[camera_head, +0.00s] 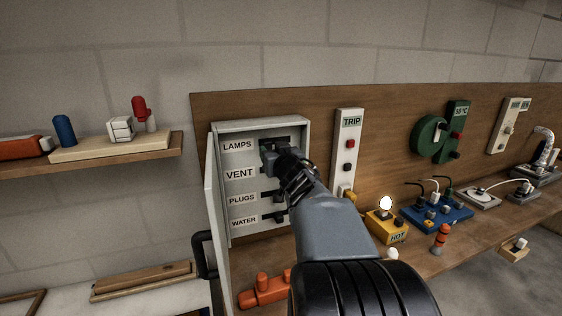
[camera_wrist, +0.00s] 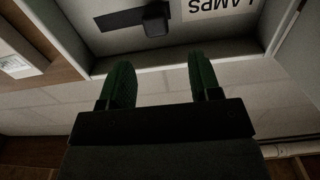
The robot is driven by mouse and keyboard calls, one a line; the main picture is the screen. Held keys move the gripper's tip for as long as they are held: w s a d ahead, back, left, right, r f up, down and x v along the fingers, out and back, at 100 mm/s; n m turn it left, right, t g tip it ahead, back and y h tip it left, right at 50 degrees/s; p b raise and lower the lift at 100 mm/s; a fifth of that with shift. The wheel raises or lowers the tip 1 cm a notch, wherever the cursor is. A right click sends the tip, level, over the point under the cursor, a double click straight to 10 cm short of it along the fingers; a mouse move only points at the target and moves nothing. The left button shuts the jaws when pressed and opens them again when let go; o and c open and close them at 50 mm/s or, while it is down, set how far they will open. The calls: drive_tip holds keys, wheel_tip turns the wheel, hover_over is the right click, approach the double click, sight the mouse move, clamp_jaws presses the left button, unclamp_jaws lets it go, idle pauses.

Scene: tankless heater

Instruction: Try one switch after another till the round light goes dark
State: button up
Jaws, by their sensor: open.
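The open switch box (camera_head: 305,128) on the wooden board has rows labelled LAMPS, VENT, PLUGS and WATER. My gripper (camera_head: 268,148) is at the LAMPS row and covers part of its switch and the VENT switch. In the wrist view my gripper (camera_wrist: 160,85) is open and empty, its two green fingers apart. The black LAMPS switch (camera_wrist: 156,20) shows beyond the fingertips, not between them. The PLUGS switch (camera_head: 272,197) and WATER switch (camera_head: 279,218) are partly visible below. The round light (camera_head: 386,203) on the yellow HOT block (camera_head: 388,227) is glowing.
The box's door (camera_head: 213,200) hangs open at the left. A TRIP panel (camera_head: 348,150) is right of the box. A blue power strip (camera_head: 437,214) with plugs and an orange-striped post (camera_head: 440,238) stand on the bench. A shelf (camera_head: 90,164) juts out at the left.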

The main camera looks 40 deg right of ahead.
drive_tip(key=v, duration=0.6)
idle(0.6)
